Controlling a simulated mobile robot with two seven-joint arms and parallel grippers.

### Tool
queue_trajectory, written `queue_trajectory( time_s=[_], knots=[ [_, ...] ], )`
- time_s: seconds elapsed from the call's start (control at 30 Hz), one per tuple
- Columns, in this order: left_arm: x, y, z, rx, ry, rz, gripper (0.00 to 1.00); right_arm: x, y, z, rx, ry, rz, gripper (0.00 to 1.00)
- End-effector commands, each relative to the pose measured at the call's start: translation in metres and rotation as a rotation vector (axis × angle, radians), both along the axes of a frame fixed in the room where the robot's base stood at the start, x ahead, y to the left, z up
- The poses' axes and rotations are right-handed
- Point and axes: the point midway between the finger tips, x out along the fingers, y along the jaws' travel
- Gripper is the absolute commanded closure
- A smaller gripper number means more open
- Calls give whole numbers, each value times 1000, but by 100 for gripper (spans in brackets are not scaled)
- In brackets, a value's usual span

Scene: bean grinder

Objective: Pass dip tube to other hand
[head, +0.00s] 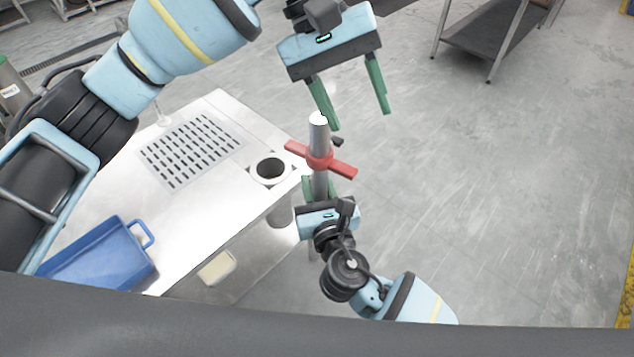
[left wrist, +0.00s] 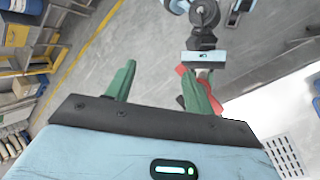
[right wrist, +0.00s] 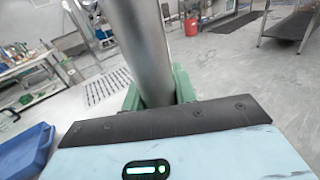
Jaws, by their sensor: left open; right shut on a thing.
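The dip tube (head: 319,135) is a grey metal tube with a red cross handle (head: 320,160) around it. It stands roughly upright beside the table's right edge. My right gripper (head: 318,192) is shut on the tube below the red handle; the tube also shows between its green fingers in the right wrist view (right wrist: 140,50). My left gripper (head: 360,120) is open and empty, above and to the right of the tube's top. In the left wrist view, the red handle (left wrist: 183,85) shows partly behind one finger of the left gripper (left wrist: 160,85).
The metal table (head: 110,210) has a slotted drain panel (head: 190,150) and a round hole with a collar (head: 271,169) near its right edge. A blue tray (head: 100,260) sits at the table's front left. The floor right of the tube is clear. A dark-topped stand (head: 490,30) is far right.

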Motion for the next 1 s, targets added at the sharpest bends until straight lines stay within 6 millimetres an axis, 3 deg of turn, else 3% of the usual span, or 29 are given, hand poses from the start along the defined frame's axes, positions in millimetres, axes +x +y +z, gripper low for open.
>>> queue_trajectory(
  time_s=[0.1, 0.27, 0.43, 0.57, 0.67, 0.8, 1.0],
  knots=[
    [-9, -14, -4, -227, 252, 148, 47, 0, 0, 1, 1, -2, 0, 100],
    [-7, -15, 3, -485, 608, 354, 47, 0, 0, 1, 1, -3, 0, 100],
    [14, 8, 2, -713, 1003, 578, 47, 0, 0, 1, 1, -3, 0, 100],
    [38, 39, -11, -865, 1307, 748, 47, 0, 0, 1, 1, -3, 0, 100],
    [55, 70, -31, -973, 1547, 876, 47, 0, 0, 1, 1, -3, 0, 100],
    [70, 113, -72, -1097, 1908, 1033, 47, 0, 0, 1, 1, -3, 0, 100],
    [66, 158, -151, -1194, 2493, 1176, 47, 0, 0, 1, 1, -3, 0, 100]
  ],
)
